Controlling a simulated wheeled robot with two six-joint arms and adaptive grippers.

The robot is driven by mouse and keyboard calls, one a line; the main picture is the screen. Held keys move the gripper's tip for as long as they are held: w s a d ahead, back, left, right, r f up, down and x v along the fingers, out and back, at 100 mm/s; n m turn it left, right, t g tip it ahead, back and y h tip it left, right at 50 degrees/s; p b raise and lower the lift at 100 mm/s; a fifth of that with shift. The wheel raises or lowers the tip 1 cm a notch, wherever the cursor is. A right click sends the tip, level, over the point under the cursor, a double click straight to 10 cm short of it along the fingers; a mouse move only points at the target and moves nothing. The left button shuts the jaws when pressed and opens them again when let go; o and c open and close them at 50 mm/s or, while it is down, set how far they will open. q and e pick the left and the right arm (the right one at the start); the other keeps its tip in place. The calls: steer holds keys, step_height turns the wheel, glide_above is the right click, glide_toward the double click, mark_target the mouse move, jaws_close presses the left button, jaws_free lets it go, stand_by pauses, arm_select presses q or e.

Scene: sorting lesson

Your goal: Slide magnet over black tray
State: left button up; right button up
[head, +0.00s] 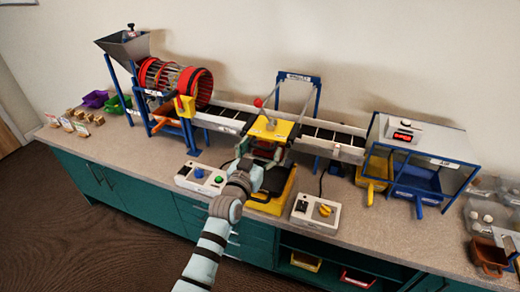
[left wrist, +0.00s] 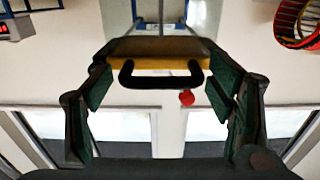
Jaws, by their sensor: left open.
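The magnet (head: 271,128) is a yellow block under a blue frame, sitting across the conveyor in the middle of the line. In the left wrist view its black handle (left wrist: 160,82) shows in front of a yellow edge, with a small red knob below it. The black tray (head: 284,190), with a yellow front, lies on the counter in front of the conveyor, partly hidden by my arm. My left gripper (head: 262,163) is open in front of the magnet and above the tray. In the left wrist view (left wrist: 162,92) the handle appears between its spread fingers, not clamped.
A control box with buttons (head: 203,178) stands left of the tray, and one with a yellow knob (head: 316,213) stands right. The red drum (head: 175,82) is at the left. A blue-framed cabinet (head: 415,155) and clear containers stand at the right.

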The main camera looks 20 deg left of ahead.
arm_select(q)
steer(key=s, duration=1.2)
steer(key=shift+a, duration=0.35)
